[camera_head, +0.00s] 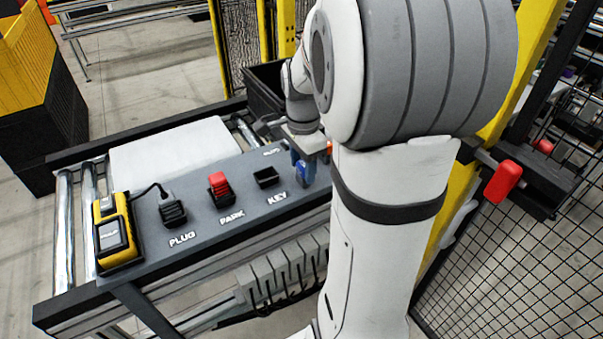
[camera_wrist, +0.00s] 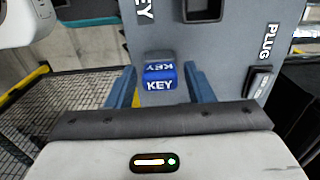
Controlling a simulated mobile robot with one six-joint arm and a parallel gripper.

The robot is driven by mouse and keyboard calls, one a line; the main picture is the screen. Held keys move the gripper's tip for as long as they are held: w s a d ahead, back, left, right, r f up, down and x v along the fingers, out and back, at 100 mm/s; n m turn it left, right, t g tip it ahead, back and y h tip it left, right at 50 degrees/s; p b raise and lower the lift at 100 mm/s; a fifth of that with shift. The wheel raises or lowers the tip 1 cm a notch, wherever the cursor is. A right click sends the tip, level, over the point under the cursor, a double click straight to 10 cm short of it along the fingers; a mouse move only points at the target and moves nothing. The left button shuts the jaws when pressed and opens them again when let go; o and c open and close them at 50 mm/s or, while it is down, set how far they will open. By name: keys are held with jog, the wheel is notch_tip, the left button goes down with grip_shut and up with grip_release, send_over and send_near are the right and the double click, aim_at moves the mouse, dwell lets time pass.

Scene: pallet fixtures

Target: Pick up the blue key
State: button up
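The blue key (camera_wrist: 160,77) has a white KEY label and lies between my gripper's two blue fingers in the wrist view, with a visible gap on each side. My gripper (camera_wrist: 160,84) is open around it. In the head view, the key (camera_head: 301,178) shows at the panel's right end, partly covered by my gripper (camera_head: 304,165). I cannot tell whether it rests on the panel. The square KEY socket (camera_head: 266,177) looks empty and is left of my gripper; it also shows at the top of the wrist view (camera_wrist: 203,8).
The grey panel (camera_head: 215,215) also bears a red PARK piece (camera_head: 219,183), a black plug (camera_head: 172,209) with a cable, and a yellow device (camera_head: 115,232). A black bin (camera_head: 262,88) stands behind. Yellow posts and mesh fencing (camera_head: 530,265) are at the right.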

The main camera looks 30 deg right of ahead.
jog(key=c, duration=0.8)
